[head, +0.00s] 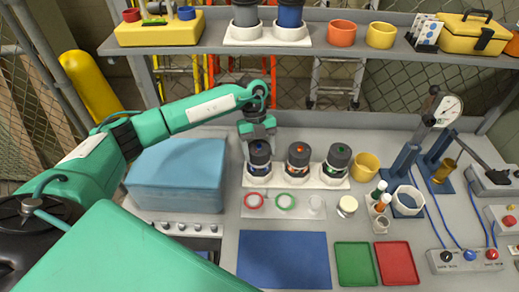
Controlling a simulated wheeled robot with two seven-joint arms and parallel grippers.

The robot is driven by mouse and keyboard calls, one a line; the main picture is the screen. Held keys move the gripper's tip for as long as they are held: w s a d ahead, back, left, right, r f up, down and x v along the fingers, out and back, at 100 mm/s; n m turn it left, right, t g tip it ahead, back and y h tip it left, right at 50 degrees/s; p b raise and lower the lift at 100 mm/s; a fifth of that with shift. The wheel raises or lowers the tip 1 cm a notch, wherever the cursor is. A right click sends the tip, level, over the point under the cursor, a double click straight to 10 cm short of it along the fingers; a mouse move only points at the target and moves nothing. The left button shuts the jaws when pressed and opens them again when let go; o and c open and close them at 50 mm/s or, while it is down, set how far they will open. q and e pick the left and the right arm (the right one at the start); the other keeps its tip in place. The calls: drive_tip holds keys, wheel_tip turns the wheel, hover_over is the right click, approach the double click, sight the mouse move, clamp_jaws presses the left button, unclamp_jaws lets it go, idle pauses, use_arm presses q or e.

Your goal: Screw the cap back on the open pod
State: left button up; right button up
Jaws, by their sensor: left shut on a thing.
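Three dark pods stand in a row in a white holder (291,182) at the middle of the bench: the left pod (259,164) with a blue mark on its dark cap (260,148), the middle pod (299,160) with an orange mark, and the right pod (336,161) with a green mark. My left gripper (258,139) comes down from above and is shut on the dark cap at the left pod. The cap sits over that pod; the gripper partly hides it, and I cannot tell how far it is threaded. My right gripper is not in view.
A blue box (178,176) is at left. A blue mat (283,260) lies clear in front.

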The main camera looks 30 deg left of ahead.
sight(259, 144)
use_arm(q)
drive_tip(key=shift+f, duration=0.15)
drive_tip(key=o, duration=1.1)
drive_tip(key=shift+c, duration=0.2)
drive_tip(key=b+v, duration=0.2)
drive_tip(key=v, duration=0.4)
drive_tip(key=shift+w+a+b, duration=0.1)
drive_tip(key=shift+b, duration=0.25)
drive_tip(key=shift+a+r, duration=0.1)
drive_tip(key=shift+r, duration=0.6)
